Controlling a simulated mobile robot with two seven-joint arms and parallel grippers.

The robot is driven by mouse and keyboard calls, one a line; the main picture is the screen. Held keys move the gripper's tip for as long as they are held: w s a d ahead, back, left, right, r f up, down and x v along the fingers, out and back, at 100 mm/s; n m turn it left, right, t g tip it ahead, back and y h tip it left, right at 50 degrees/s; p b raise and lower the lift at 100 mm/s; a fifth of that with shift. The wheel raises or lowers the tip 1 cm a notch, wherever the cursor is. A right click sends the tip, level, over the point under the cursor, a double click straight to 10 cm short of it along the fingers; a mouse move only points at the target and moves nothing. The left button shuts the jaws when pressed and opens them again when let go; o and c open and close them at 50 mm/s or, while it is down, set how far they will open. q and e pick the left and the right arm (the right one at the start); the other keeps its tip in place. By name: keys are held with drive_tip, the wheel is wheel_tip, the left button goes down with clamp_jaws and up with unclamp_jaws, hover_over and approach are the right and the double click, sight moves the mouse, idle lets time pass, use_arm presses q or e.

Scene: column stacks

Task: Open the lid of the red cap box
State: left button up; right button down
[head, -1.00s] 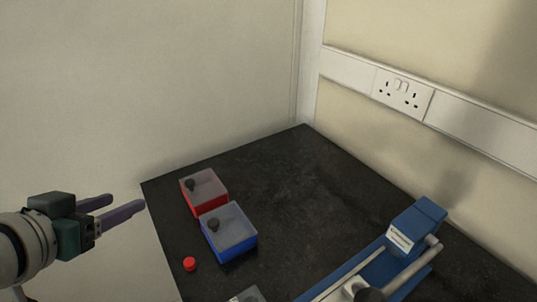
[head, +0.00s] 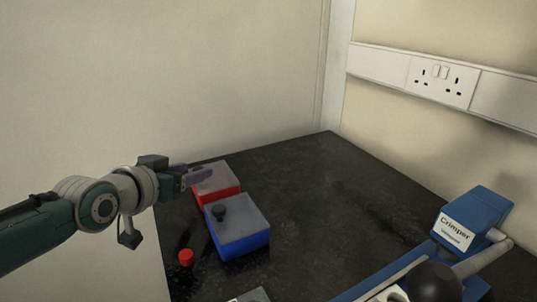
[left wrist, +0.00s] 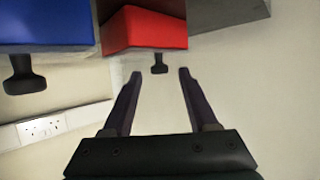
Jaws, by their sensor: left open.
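The red cap box (head: 232,189) sits at the back left of the dark bench with its grey see-through lid (head: 221,173) on. My left gripper (head: 198,173) is over this box, and its fingers hide the lid's knob in the head view. In the left wrist view the red box (left wrist: 150,30) and its dark knob (left wrist: 159,65) appear upside down. There my left gripper (left wrist: 160,75) is open, with one fingertip on each side of the knob and gaps between. My right gripper is not in view.
A blue box (head: 243,243) with a knobbed lid stands just in front of the red one. A small red cap (head: 186,257) lies at the left edge. A blue crimper (head: 470,219) stands at right. The bench middle (head: 320,200) is clear.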

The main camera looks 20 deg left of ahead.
use_arm(q)
drive_tip(key=shift+w+f, duration=0.15)
drive_tip(key=shift+w, duration=0.25)
clamp_jaws()
idle(1.2)
